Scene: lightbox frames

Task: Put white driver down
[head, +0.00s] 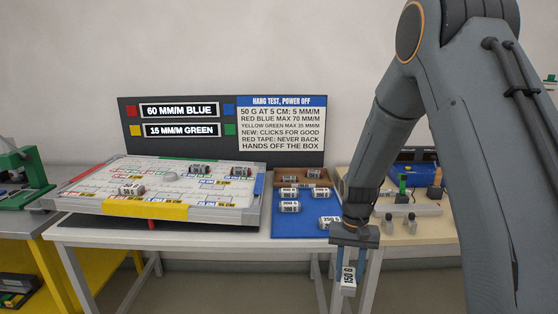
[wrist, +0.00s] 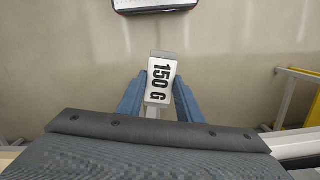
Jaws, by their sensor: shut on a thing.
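My gripper (head: 349,266) hangs in front of the tables in the head view, pointing down. It is shut on a small white block (head: 348,281) labelled "150 G". In the wrist view the block (wrist: 161,75) sits between the two blue fingers of my gripper (wrist: 160,88), tilted slightly, its label facing the camera. Nothing shows under the block but the floor and wall. It is the only white thing in my grip; I cannot tell from its look whether it is the driver.
A wooden-topped table (head: 437,226) with small parts stands right. A dark sign board (head: 220,147) stands behind.

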